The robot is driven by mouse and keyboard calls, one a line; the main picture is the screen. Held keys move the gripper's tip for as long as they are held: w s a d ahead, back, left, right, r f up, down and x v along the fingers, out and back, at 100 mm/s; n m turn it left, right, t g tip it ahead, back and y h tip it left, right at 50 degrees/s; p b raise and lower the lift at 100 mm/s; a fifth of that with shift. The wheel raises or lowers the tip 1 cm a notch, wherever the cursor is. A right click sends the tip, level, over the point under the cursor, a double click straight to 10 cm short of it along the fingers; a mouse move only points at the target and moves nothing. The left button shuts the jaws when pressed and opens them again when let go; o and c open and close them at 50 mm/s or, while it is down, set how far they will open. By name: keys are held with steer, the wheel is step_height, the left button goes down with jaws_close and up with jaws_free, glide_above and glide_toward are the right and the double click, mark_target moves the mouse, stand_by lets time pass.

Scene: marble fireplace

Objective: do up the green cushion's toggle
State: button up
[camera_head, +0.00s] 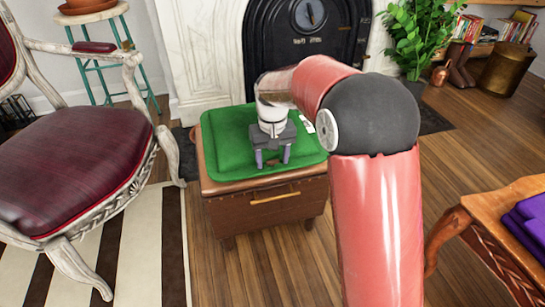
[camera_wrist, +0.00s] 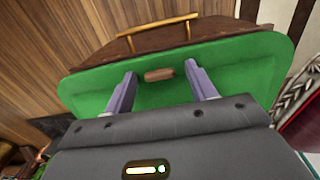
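The green cushion (camera_head: 226,140) lies on a brown chest (camera_head: 240,213); it also fills much of the wrist view (camera_wrist: 85,88). Its toggle is a short brown bar (camera_wrist: 158,74) near the cushion's edge on the chest's handle side, lying crosswise. My gripper (camera_head: 273,160) points down over the cushion. In the wrist view my gripper (camera_wrist: 160,72) is open, with one purple-grey finger on each side of the toggle and a gap at both ends. I cannot tell whether the fingertips touch the cloth. No loop is clearly visible.
The chest has a yellowish handle (camera_head: 275,198) on its front. A dark red armchair (camera_head: 75,165) stands close on the left. A wooden table with purple cloth (camera_head: 530,222) is at the right. The fireplace (camera_head: 305,40) and a plant (camera_head: 418,35) are behind. Wooden floor lies in front.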

mark_target(273, 160)
steer(key=c, duration=0.9)
steer(key=shift+r+n+p, duration=0.2)
steer(key=shift+n+p, duration=0.5)
steer(key=shift+n, duration=0.1)
steer(key=shift+c, duration=0.2)
steer(key=shift+f+n, duration=0.2)
steer(key=shift+n, duration=0.5)
steer(key=o, duration=1)
steer(key=shift+r+p, duration=0.8)
steer(key=shift+r, duration=3.1)
steer(key=shift+c, duration=0.2)
